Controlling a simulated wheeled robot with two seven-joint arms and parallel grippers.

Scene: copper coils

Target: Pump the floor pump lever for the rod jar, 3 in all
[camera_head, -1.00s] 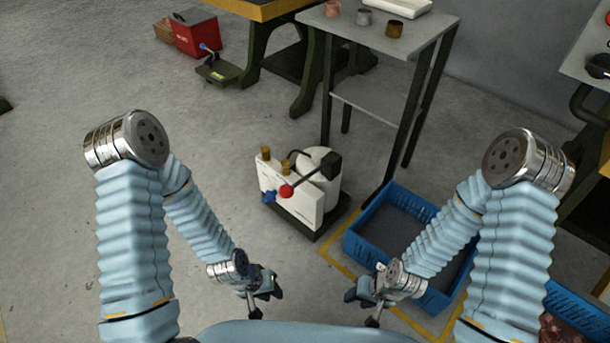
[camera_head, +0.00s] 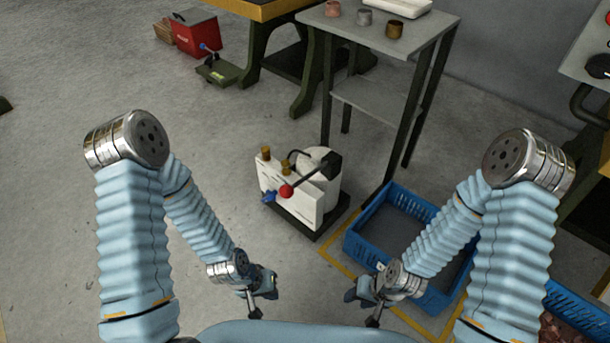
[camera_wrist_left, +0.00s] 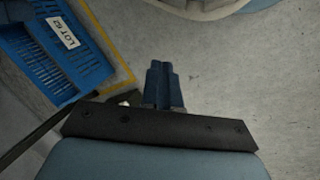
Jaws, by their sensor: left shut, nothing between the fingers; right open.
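A white pump unit (camera_head: 290,195) stands on a dark base on the floor, in the middle of the head view. Its dark lever (camera_head: 309,178) slants down to the left and ends in a red ball knob (camera_head: 286,191). A blue star-shaped knob (camera_head: 268,197) is beside it on the front, and a white rounded jar (camera_head: 322,162) is behind. My left gripper (camera_head: 270,285) is shut and empty, nearer to me than the pump and apart from it. Its closed blue fingers show in the left wrist view (camera_wrist_left: 163,84). My right gripper (camera_head: 352,294) is open and empty, left of the blue crate.
A blue crate (camera_head: 362,250) stands right of the pump inside yellow floor lines; it also shows in the left wrist view (camera_wrist_left: 58,50). A grey table (camera_head: 425,30) holds small metal cups and a white tray behind. A red box (camera_head: 194,33) stands far left. Left floor is clear.

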